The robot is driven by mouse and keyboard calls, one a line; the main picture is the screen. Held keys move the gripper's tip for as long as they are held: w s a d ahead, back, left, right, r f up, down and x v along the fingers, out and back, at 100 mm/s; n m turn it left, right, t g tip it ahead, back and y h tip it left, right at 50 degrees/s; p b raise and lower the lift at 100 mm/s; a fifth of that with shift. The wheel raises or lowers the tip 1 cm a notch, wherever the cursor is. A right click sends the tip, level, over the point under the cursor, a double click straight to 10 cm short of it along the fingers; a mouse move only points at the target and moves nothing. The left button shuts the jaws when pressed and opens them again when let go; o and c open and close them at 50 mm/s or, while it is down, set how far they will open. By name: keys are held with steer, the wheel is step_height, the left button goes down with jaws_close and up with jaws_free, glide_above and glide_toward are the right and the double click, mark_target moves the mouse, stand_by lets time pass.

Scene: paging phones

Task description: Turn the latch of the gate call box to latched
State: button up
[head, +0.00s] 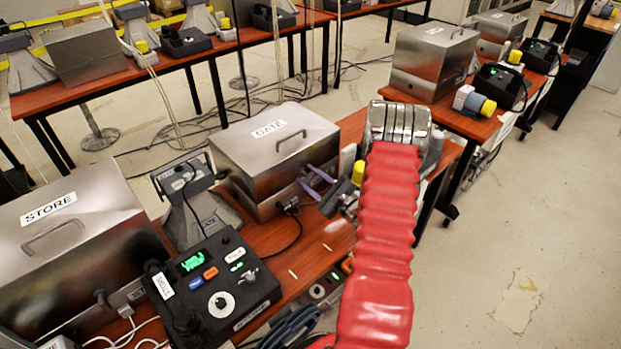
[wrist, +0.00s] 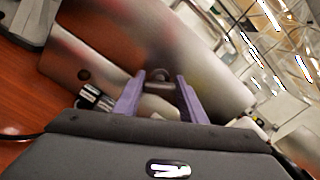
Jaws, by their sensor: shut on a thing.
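The gate call box (head: 235,155) is a brushed metal box with a handle and a GATE label on its lid. It stands on the wooden table in the head view, and its metal side (wrist: 95,60) fills much of the wrist view. Its latch (wrist: 159,82) is a small dark knob between my gripper's purple fingers in the wrist view. My gripper (head: 318,182) reaches the box's right side in the head view and is shut on the latch. The latch is too small to read in the head view, and I cannot tell its exact turn.
The STORE box (head: 85,235) stands at the left. A black phone unit (head: 215,285) with a green display sits in front. A grey desk speaker (head: 190,195) stands between the boxes. Cables lie on the table (head: 290,270). Other tables with similar boxes stand behind and right.

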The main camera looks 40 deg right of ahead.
steer(key=n, duration=0.6)
steer(key=shift+a+f, duration=0.15)
steer(key=n, duration=0.5)
steer(key=shift+a+f+n, duration=0.15)
steer(key=shift+n, duration=0.15)
steer(key=shift+f, duration=0.1)
steer(key=o, duration=1.1)
steer(key=shift+c, duration=0.2)
steer(key=shift+s, duration=0.1)
steer(key=s, duration=1.3)
steer(key=shift+s+d, duration=0.3)
steer(key=shift+s, duration=0.05)
